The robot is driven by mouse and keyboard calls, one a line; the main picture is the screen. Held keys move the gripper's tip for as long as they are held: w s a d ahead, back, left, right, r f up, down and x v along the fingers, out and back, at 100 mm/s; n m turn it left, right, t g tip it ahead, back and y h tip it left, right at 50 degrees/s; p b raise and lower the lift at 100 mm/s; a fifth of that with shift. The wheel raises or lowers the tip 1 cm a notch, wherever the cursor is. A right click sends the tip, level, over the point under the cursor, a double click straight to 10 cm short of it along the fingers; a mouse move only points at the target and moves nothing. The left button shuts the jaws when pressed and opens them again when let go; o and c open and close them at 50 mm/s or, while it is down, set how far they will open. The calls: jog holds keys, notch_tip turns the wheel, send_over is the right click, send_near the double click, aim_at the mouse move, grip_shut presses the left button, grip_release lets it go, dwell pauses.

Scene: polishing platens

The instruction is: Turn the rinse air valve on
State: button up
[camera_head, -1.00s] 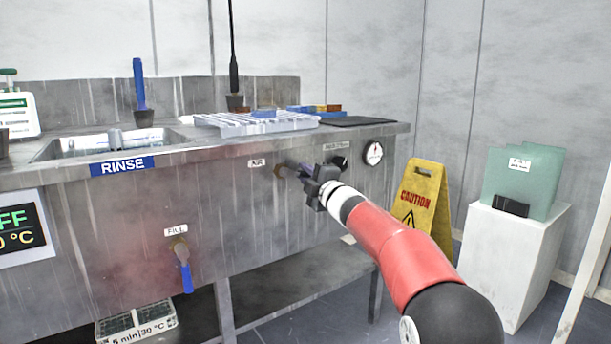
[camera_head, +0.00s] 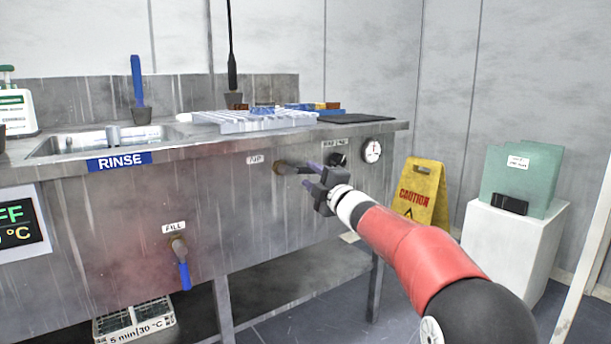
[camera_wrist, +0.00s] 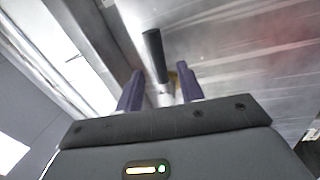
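The air valve (camera_head: 281,168) is on the grey front panel beside the small AIR label. Its dark handle (camera_head: 301,169) points right, towards my gripper. My gripper (camera_head: 310,177) is just right of the valve, its purple fingers pointing at it. In the wrist view, the handle shows as a black lever (camera_wrist: 154,52) on a pale metal stem. My gripper (camera_wrist: 160,72) is open there, with a finger on either side of the stem and a gap to each. I cannot tell whether anything touches. The wrist view shows the brassy valve base only partly, behind the right finger.
A FILL valve with a blue handle (camera_head: 184,272) hangs lower left. A yellow caution sign (camera_head: 421,192) stands on the floor. A sink (camera_head: 60,146) is at the left of the bench.

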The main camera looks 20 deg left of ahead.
jog(key=v, duration=0.4)
jog(key=s+d+f+m+h, duration=0.1)
jog(key=s+d+m+h, duration=0.35)
jog(key=d, duration=0.35)
jog(key=s+d+m+t+h, duration=0.1)
jog(key=s+d+m+h, duration=0.25)
jog(key=d+m, duration=0.3)
jog(key=s+d+f+m+h, duration=0.1)
jog(key=s+d+m+h, duration=0.35)
jog(key=d, duration=0.35)
jog(key=s+d+f+m+g+h, duration=0.1)
jog(key=s+d+f+m+g, duration=0.25)
jog(key=s+f, duration=0.45)
jog(key=s+d+f+m+g+h, duration=0.1)
jog(key=s+d+f+m+g, duration=0.2)
jog(key=s, duration=1)
jog(key=s+d+f+m+g+h, duration=0.1)
jog(key=s+d+f+m+g, duration=0.2)
jog(key=s+f, duration=0.55)
notch_tip(320, 180, up, 15)
jog(key=m+p, duration=0.1)
jog(key=p, duration=1.2)
jog(key=shift+s+a, duration=0.35)
jog(key=shift+a, duration=0.05)
